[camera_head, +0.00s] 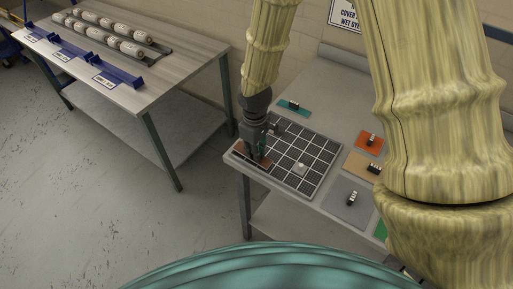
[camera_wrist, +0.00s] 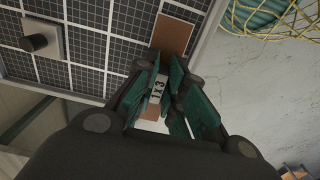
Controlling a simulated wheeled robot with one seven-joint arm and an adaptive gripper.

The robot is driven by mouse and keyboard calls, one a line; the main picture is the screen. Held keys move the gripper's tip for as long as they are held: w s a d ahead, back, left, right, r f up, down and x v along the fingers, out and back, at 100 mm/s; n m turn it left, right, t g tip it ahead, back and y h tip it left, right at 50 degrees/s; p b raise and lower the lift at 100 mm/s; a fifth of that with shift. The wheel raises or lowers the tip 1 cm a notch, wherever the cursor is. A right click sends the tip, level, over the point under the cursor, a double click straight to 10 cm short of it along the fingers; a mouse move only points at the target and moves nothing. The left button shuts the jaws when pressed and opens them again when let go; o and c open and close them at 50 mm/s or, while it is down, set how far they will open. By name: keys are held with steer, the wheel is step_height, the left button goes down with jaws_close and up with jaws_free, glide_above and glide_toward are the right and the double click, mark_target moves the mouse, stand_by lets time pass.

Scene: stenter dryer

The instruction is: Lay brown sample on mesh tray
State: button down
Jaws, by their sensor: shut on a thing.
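The mesh tray (camera_head: 318,150) is a dark panel with a white grid and pale rim, lying on the grey table; it also shows in the wrist view (camera_wrist: 90,45). The brown sample (camera_head: 264,164) is a flat piece at the tray's left end in the head view. In the wrist view the brown sample (camera_wrist: 172,34) overlaps the grid near the rim. My gripper (camera_head: 262,157) points down over it. In the wrist view its teal fingers (camera_wrist: 166,90) are shut on the sample's tab, marked "1 x 3". I cannot tell whether the sample touches the mesh.
A small pale sample with a knob (camera_head: 299,169) sits on the tray. Teal (camera_head: 286,103), orange (camera_head: 366,146), tan (camera_head: 358,163), grey (camera_head: 343,210) and green (camera_head: 380,230) samples lie around it. Another table (camera_head: 165,75) with rolls and blue racks stands left, across open floor.

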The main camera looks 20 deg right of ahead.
steer(key=shift+s+f, duration=0.2)
steer(key=shift+s, duration=0.45)
stand_by(0.3)
steer(key=shift+w+f, duration=0.15)
steer(key=shift+f, duration=0.1)
stand_by(0.6)
steer(key=c, duration=1.4)
jaws_free()
steer(key=shift+r, duration=6.05)
